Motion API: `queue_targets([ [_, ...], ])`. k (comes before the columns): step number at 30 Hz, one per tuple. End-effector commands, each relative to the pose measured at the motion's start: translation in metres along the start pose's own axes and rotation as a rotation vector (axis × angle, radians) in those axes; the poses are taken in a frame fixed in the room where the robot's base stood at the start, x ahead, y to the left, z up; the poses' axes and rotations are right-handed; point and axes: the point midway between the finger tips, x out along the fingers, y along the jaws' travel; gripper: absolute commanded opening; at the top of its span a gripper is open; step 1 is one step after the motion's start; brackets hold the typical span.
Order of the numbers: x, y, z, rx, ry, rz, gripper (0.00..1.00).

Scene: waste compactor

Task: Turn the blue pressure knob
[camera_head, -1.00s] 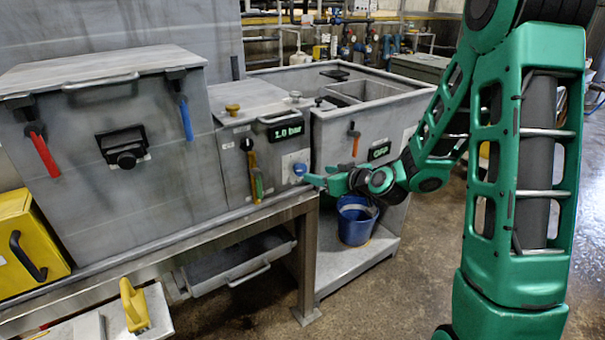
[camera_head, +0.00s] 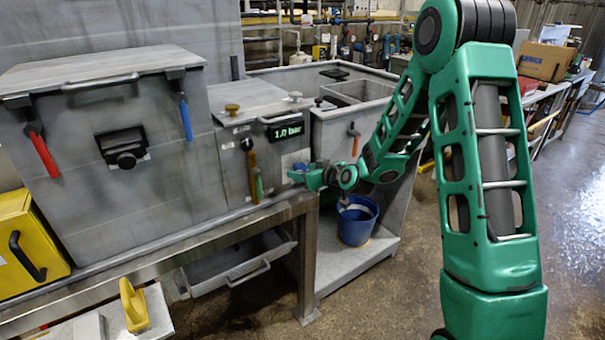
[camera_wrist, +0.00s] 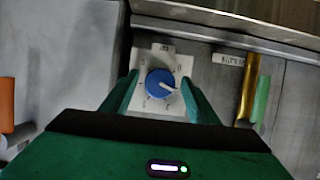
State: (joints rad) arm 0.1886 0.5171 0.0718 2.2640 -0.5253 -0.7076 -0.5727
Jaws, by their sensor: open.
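The blue pressure knob (camera_wrist: 161,83) sits on a white dial plate (camera_wrist: 152,65) in the wrist view, with a white pointer mark aimed to the lower right. It also shows in the head view (camera_head: 299,168), partly hidden by my gripper. My gripper (camera_wrist: 160,95) is open, with one green finger on each side of the knob. I cannot tell whether the fingers touch it. In the head view my gripper (camera_head: 294,177) is at the front of the control panel. The display (camera_head: 286,131) above the knob reads 1.0 bar.
A brass-and-green handle (camera_head: 254,175) is just left of the knob in the head view. An orange-handled lever (camera_head: 354,134) is to the right. A blue bucket (camera_head: 355,228) stands below my arm. A metal table edge (camera_head: 280,212) runs under the panel.

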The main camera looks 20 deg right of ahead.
Motion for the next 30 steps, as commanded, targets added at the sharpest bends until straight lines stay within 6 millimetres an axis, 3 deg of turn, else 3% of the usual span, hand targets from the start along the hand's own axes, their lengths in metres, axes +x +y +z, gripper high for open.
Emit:
queue_targets([
  [2,-0.0001,0.0,0.0,0.0,0.0,0.0,0.5],
  [6,-0.0002,-0.0001,0.0001,0.0,0.0,0.0,0.16],
  [7,-0.0002,-0.0001,0.0001,0.0,0.0,0.0,0.15],
  [20,-0.0004,0.0015,0.001,0.079,-0.002,-0.031,0.15],
  [30,-0.0002,0.0039,0.0015,0.332,-0.001,-0.134,0.15],
])
